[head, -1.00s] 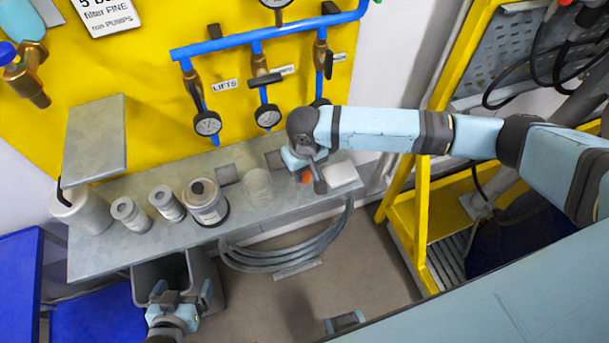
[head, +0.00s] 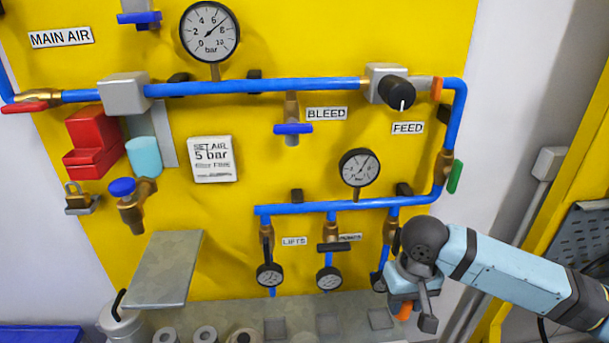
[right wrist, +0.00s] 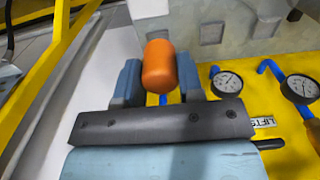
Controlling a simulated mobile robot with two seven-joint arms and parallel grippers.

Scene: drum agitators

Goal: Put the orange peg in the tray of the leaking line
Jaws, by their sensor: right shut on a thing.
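My right gripper (right wrist: 160,72) is shut on the orange peg (right wrist: 162,68), which stands out between the two blue fingers in the right wrist view. In the head view the peg (head: 405,311) shows below my right gripper (head: 403,303), at the right end of the shelf. Small square grey trays stand on the shelf under the lines: a left one (head: 275,329), a middle one (head: 328,326) and a right one (head: 380,319). Each line has a gauge: left (head: 269,275), middle (head: 329,278), right (head: 379,283), the last partly hidden by my gripper. Their needles are too small to read.
The grey shelf (head: 225,316) carries a canister (head: 120,322) and several cans at the left. A grey plate (head: 165,268) juts out above them. Blue pipes, valves and larger gauges cover the yellow panel (head: 230,225). A yellow frame (head: 560,235) stands at the right.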

